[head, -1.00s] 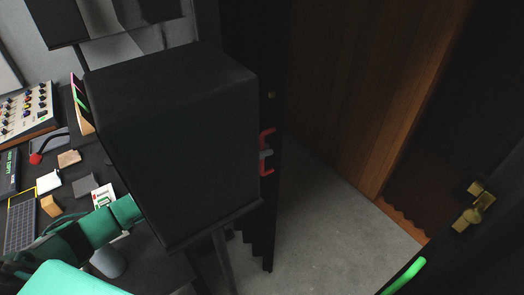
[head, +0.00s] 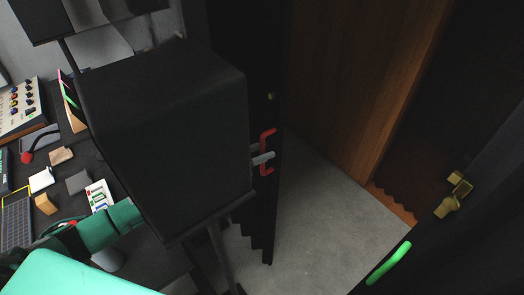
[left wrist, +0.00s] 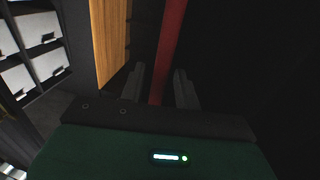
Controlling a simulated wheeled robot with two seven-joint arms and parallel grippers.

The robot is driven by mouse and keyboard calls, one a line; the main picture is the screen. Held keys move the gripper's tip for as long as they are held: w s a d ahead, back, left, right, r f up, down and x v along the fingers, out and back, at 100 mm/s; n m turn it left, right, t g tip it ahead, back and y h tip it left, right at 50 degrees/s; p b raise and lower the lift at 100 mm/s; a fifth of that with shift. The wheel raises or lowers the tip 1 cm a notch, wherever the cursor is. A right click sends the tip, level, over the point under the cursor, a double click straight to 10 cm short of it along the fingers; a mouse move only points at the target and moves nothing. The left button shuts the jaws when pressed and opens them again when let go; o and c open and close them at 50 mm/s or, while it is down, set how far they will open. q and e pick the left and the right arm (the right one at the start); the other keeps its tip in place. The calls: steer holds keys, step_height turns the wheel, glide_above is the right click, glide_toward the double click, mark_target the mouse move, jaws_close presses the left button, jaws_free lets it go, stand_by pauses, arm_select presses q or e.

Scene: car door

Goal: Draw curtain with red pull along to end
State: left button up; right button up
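The red pull (head: 265,150) is a red C-shaped handle on the edge of the dark curtain (head: 257,215), right of the black box in the head view. My left gripper (head: 265,158) reaches out from behind that box, its grey fingers at the pull. In the left wrist view the red pull (left wrist: 171,45) runs as a bar between the two fingers of my left gripper (left wrist: 158,85). The fingers stand apart with gaps beside the bar, so the gripper looks open around it. The black box hides much of my left arm. My right gripper is not in view.
The large black box (head: 165,130) on a stand blocks the middle left. A desk with small items and a mixer (head: 20,108) lies left. Grey floor (head: 330,220) is clear ahead. At right are a brass fitting (head: 452,196) and a green handle (head: 388,263) on a dark surface.

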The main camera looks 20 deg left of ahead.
arm_select(q)
steer(key=shift+s+a, duration=0.1)
steer(key=shift+a, duration=0.15)
steer(key=b+v, duration=0.5)
steer(key=v, duration=0.8)
steer(key=shift+b, duration=0.3)
steer(key=shift+s+a, duration=0.1)
steer(key=shift+s, duration=0.05)
steer(key=shift+c, duration=0.4)
